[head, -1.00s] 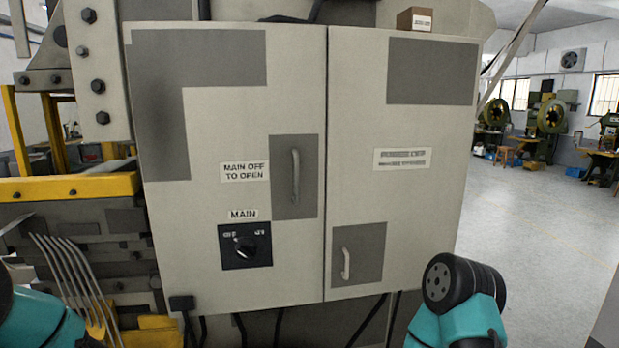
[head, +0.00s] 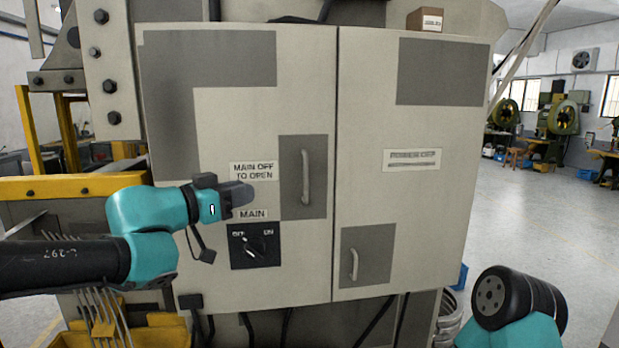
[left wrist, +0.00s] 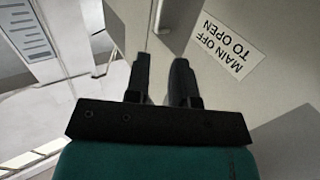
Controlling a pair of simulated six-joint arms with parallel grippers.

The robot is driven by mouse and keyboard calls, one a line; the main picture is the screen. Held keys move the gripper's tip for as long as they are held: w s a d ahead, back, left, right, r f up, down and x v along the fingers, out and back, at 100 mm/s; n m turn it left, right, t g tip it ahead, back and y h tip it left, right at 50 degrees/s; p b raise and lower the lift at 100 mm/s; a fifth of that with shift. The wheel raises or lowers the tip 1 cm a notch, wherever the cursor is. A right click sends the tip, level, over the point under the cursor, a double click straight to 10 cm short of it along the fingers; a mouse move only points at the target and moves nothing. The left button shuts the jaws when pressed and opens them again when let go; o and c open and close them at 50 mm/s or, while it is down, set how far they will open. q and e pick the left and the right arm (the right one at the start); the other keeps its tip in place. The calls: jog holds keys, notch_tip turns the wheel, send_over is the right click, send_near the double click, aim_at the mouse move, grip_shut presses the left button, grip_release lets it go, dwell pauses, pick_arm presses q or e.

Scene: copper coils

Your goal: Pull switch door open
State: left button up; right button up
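The grey cabinet has a left door (head: 215,120) with the main switch (head: 254,246) and a right door (head: 415,205); both look shut. The left door's upright handle (head: 305,177) sits on a dark plate near the middle seam. My left gripper (head: 246,197) is in front of the left door, left of that handle and above the switch, not touching the handle. In the left wrist view its two fingers (left wrist: 160,75) are apart with nothing between them, and the handle (left wrist: 158,14) shows beyond them. My right gripper is out of view; only part of my right arm shows.
The right door has a smaller handle (head: 353,265) low on its left side. A small brown box (head: 425,19) stands on top of the cabinet. Yellow machine framing (head: 70,187) stands at the left. Open floor (head: 550,200) lies at the right.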

pick_arm(q)
send_near(306, 197)
jog(key=w+d+r, duration=0.1)
jog(key=w+d, duration=0.1)
jog(key=w+d+r, duration=0.2)
jog(key=w+d, duration=0.1)
jog(key=w+d+r, duration=0.2)
jog(key=shift+w+d, duration=0.15)
jog(key=shift+w, duration=0.05)
dwell(0.4)
jog(key=shift+c, duration=0.5)
grip_shut()
